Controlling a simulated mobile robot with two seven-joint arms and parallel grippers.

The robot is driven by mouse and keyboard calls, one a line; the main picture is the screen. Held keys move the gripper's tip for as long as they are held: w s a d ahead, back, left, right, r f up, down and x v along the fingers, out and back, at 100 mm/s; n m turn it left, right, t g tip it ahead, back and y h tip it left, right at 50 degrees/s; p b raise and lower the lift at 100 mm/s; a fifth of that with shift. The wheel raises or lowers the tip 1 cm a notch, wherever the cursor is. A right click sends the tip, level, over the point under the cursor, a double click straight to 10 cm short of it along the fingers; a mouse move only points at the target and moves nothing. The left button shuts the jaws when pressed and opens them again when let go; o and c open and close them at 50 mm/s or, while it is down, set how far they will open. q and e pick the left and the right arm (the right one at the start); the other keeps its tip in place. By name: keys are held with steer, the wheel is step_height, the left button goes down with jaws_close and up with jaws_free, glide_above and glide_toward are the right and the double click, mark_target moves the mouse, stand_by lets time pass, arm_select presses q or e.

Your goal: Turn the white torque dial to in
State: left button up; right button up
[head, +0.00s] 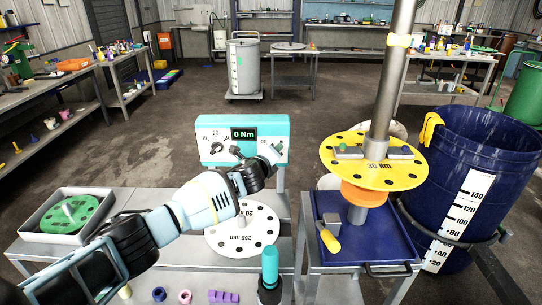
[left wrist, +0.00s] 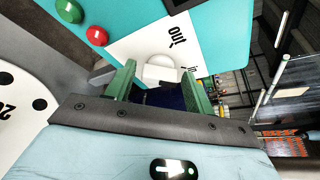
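The white torque dial (left wrist: 162,68) sits on a white plate of the teal control panel (head: 218,125), between printed labels "out" and "in" in the left wrist view. Which label it points at is not clear. My left gripper (left wrist: 160,76) is open, its green fingers on either side of the dial, near its edge; contact cannot be told. In the head view my left gripper (head: 270,160) reaches the panel's right side and partly covers that area. My right gripper is not in view.
The panel has a "0 Nm" display (head: 243,134), and green (left wrist: 70,11) and red (left wrist: 97,36) buttons. A white disc (head: 262,238) lies below my arm. A yellow disc (head: 350,175) on a column, a blue tray (head: 375,228) and a blue barrel (head: 455,140) stand right.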

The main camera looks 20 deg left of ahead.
arm_select(q)
steer(key=shift+o, duration=0.4)
steer(key=shift+s, duration=0.1)
steer(key=v, duration=0.7)
steer(key=shift+s, duration=0.3)
stand_by(0.4)
